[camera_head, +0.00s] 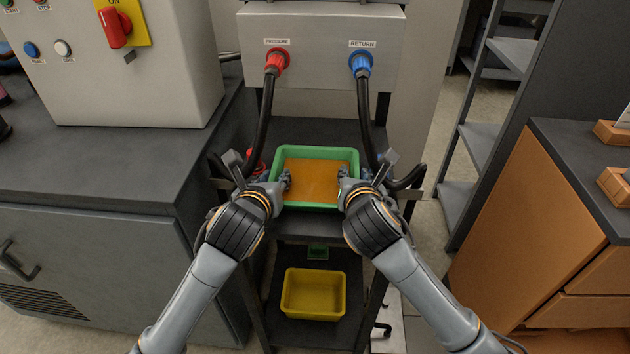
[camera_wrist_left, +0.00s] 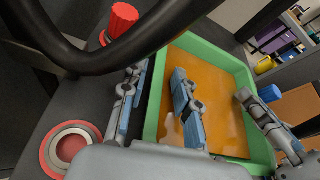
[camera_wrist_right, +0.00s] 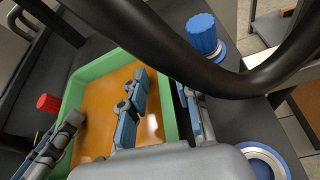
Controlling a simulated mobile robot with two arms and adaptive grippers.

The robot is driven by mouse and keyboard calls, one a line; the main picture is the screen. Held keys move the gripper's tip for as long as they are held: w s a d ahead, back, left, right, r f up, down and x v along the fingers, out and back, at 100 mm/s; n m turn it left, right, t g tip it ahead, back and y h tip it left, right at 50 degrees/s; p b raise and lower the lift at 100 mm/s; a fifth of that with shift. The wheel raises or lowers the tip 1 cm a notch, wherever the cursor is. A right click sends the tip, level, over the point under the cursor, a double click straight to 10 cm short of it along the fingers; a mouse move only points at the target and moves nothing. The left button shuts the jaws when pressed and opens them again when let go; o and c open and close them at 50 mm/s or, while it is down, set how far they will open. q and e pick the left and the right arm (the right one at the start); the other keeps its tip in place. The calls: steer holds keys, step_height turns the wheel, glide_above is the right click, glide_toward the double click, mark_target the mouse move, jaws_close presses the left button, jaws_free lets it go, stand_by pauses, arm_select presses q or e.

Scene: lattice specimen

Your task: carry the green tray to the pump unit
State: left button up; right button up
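In the left wrist view, the fingers (camera_wrist_left: 158,100) are apart, one inside the tray and one outside. My right gripper (camera_head: 345,178) is at the right wall. In the right wrist view, its fingers (camera_wrist_right: 160,105) also stand apart on both sides of the wall. The tray's underside is hidden.
Black hoses hang from the red PRESSURE (camera_head: 276,62) and blue RETURN (camera_head: 361,64) couplings, passing close to both wrists. A yellow tray (camera_head: 313,294) is on the lower shelf. A grey counter (camera_head: 80,170) stands left, an orange cabinet (camera_head: 530,230) right.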

arm_select(q)
steer(key=shift+w+d+f, duration=0.1)
steer(key=shift+w+f, duration=0.05)
steer(key=shift+w, duration=0.25)
arm_select(e)
steer(key=shift+w+f, duration=0.15)
steer(key=shift+w, duration=0.3)
arm_select(q)
jaws_close()
arm_select(e)
jaws_close()
